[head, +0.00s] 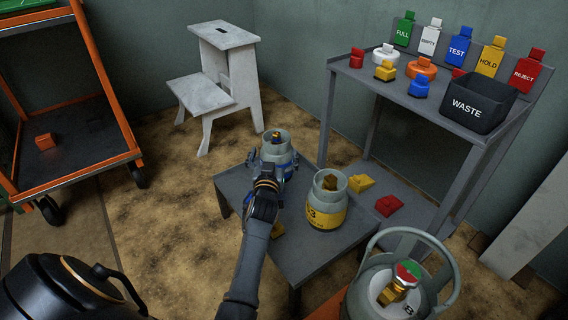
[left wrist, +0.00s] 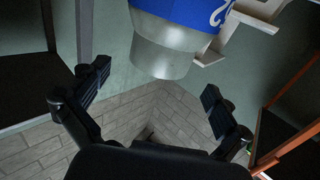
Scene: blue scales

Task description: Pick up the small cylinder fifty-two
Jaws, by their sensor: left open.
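A small grey cylinder with a blue band (head: 273,152) stands upright at the far end of a low grey table (head: 290,240). My left gripper (head: 271,168) is at its near side, open, with fingers spread to either side. In the left wrist view the blue-banded cylinder (left wrist: 160,48) appears just beyond and between the open fingertips (left wrist: 158,97); part of a white number shows on its band, with a 2 readable. A second small cylinder with a yellow band (head: 325,212) stands to the right, its number ending in 3. My right gripper is not in view.
A large grey cylinder (head: 372,290) with a collar handle stands at lower right. A shelf (head: 440,105) with coloured tags, valve parts and a black waste bin (head: 468,102) is behind. A step stool (head: 222,80) and orange cart (head: 70,180) stand left. A black kettle-like object (head: 70,288) is lower left.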

